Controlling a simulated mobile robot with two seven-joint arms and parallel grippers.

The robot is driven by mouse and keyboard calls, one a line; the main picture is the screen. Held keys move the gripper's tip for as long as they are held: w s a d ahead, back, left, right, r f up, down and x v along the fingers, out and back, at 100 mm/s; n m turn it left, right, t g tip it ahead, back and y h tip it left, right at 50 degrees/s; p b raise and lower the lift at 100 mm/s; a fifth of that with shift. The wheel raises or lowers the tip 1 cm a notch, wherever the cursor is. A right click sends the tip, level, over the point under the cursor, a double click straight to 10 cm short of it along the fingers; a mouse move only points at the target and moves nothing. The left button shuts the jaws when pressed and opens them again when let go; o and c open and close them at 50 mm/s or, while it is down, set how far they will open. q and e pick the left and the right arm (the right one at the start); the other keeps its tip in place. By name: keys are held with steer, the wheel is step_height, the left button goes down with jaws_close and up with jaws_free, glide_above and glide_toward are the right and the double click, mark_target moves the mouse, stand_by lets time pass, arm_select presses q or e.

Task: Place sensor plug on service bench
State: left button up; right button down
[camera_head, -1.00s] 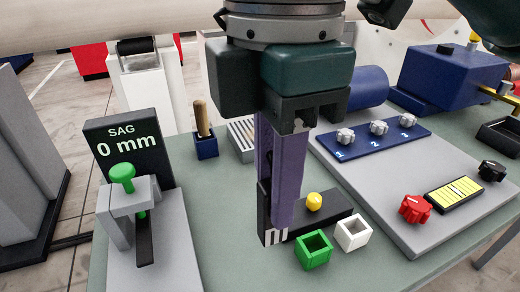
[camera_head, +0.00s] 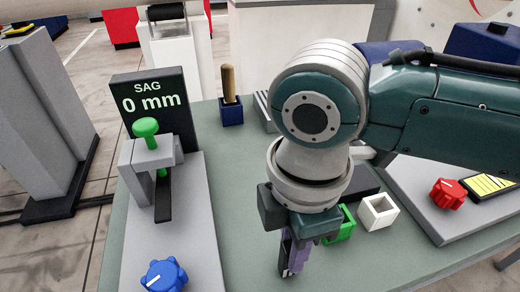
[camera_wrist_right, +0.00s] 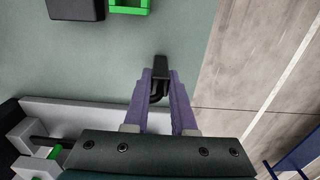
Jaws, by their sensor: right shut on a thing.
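My right gripper (camera_head: 296,255) points down over the front part of the grey-green service bench (camera_head: 240,190). In the right wrist view its purple fingers (camera_wrist_right: 160,90) are shut on a black block with a dark loop, which looks like the sensor plug (camera_wrist_right: 160,68). In the head view a small dark part of the plug (camera_head: 284,262) shows beside the fingers. The wrist hides much of it. I cannot tell whether the plug touches the bench. My left gripper is out of view.
A green open box (camera_head: 346,222) and a white one (camera_head: 378,212) stand right of the gripper. The SAG gauge stand (camera_head: 147,106) with a green knob and a blue knob (camera_head: 163,276) are at left. A red knob (camera_head: 447,193) is at right. The bench's front edge is close.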

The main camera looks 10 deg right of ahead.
steer(key=shift+f, duration=0.1)
steer(key=c, duration=0.7)
jaws_free()
steer(key=shift+c, duration=0.2)
